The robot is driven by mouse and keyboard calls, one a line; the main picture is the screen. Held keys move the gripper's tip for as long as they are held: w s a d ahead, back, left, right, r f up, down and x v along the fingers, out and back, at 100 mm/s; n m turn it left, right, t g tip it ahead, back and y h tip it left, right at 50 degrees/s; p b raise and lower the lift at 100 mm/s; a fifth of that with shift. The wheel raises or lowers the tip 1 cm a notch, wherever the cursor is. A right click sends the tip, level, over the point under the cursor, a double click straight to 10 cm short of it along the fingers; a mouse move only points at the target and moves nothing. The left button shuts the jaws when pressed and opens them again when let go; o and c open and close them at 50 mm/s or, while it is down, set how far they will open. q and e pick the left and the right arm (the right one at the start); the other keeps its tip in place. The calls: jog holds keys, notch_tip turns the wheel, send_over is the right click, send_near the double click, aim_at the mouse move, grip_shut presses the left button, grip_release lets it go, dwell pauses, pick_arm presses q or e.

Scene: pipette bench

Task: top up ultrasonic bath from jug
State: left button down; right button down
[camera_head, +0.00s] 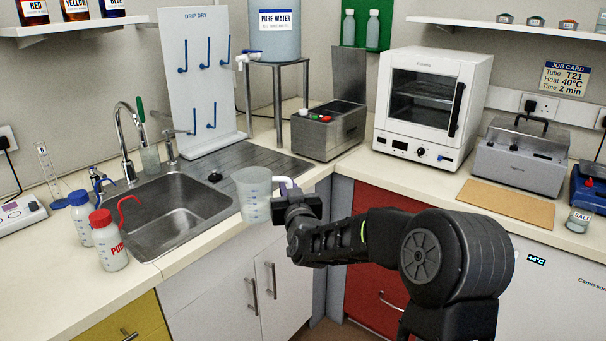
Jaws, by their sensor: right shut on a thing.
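A translucent graduated jug (254,198) is upright in the air in front of the sink's right end. My right gripper (286,193) is shut on the jug's handle, on the jug's right side. I cannot see how much water is in the jug. A steel box with red and green buttons (328,133) stands in the back corner, behind and right of the jug, and looks like the ultrasonic bath. An upright grey panel is behind it; its inside is hidden. A second steel bath (520,160) with a black-handled lid stands at the right. My left gripper is out of view.
The sink (172,212) with tap (126,140) is left of the jug, with wash bottles (108,240) at its left. A pure water tank (275,30) stands on a stand behind. A white oven (425,105) is right of the button box. A brown mat (505,203) lies on the right counter.

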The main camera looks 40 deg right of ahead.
jog(key=s+a+f+n+y, duration=0.2)
jog(key=a+f, duration=0.6)
jog(key=a, duration=0.4)
jog(key=s+a+f+n+t+y, duration=0.1)
jog(key=s+a+f+y, duration=0.3)
jog(key=a+f, duration=0.4)
jog(key=a+n, duration=0.1)
jog(key=a, duration=0.3)
jog(key=shift+a+f+y, duration=0.25)
jog(key=shift+f+y, duration=0.05)
jog(key=shift+y, duration=0.1)
